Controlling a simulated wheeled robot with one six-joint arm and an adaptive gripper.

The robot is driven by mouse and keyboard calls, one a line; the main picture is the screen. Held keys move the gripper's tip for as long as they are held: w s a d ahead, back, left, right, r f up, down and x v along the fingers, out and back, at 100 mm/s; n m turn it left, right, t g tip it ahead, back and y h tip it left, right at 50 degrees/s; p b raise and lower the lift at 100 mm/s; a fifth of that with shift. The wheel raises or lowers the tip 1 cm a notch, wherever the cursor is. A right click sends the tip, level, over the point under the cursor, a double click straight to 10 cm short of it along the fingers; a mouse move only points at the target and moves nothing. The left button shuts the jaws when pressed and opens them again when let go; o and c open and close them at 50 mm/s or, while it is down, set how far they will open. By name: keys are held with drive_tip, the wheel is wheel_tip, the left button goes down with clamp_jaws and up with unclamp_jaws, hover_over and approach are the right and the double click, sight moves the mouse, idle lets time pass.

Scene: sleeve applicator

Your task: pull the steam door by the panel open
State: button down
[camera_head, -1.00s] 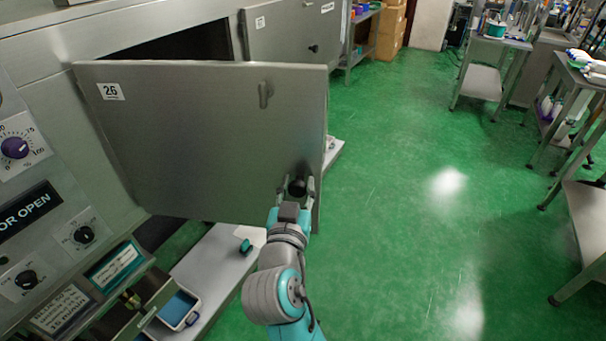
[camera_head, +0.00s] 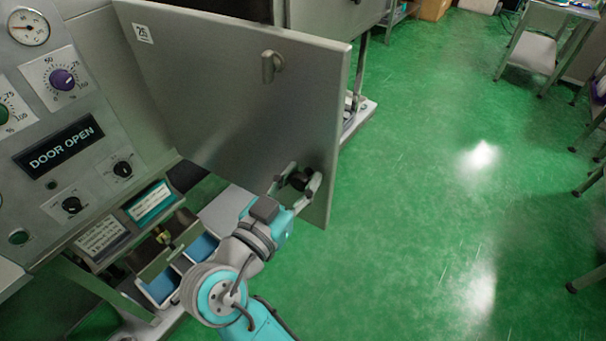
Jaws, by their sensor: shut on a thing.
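The steam door (camera_head: 215,95) is a flat grey metal panel with a small number label at its upper left and a latch (camera_head: 271,65) near the top. It stands swung out from the machine, well open. A black round knob (camera_head: 300,181) sits low near its free edge. My gripper (camera_head: 304,183) is shut on this knob, one finger on each side. The opening behind the door is mostly hidden.
Below the panel is a shelf with blue-lined bins (camera_head: 160,285) and small signs (camera_head: 150,202). Another grey machine door (camera_head: 330,15) is behind. Green floor (camera_head: 430,200) to the right is clear. Metal tables (camera_head: 530,45) stand at the far right.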

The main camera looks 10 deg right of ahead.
drive_tip(key=shift+f, duration=0.1)
drive_tip(key=c, duration=0.7)
unclamp_jaws()
drive_tip(key=v, duration=1.2)
